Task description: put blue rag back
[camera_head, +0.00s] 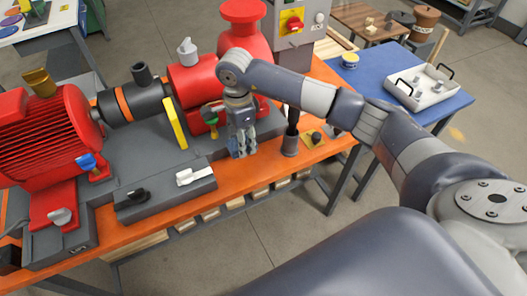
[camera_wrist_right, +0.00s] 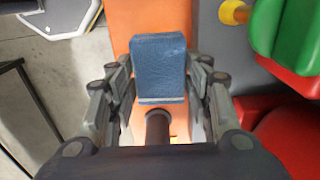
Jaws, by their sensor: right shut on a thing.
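My right gripper (camera_head: 242,150) points down at the front edge of the pump skid, over the orange bench (camera_head: 262,158). In the right wrist view its fingers (camera_wrist_right: 160,88) are closed on both sides of a folded blue cloth-like block, the blue rag (camera_wrist_right: 160,62). My left gripper is out of view.
A dark upright post (camera_head: 291,135) stands right of my gripper. The red pump (camera_head: 190,88), yellow guard (camera_head: 175,123) and red motor (camera_head: 45,130) are to the left. A blue table (camera_head: 372,78) with a white tray (camera_head: 420,88) is at the right.

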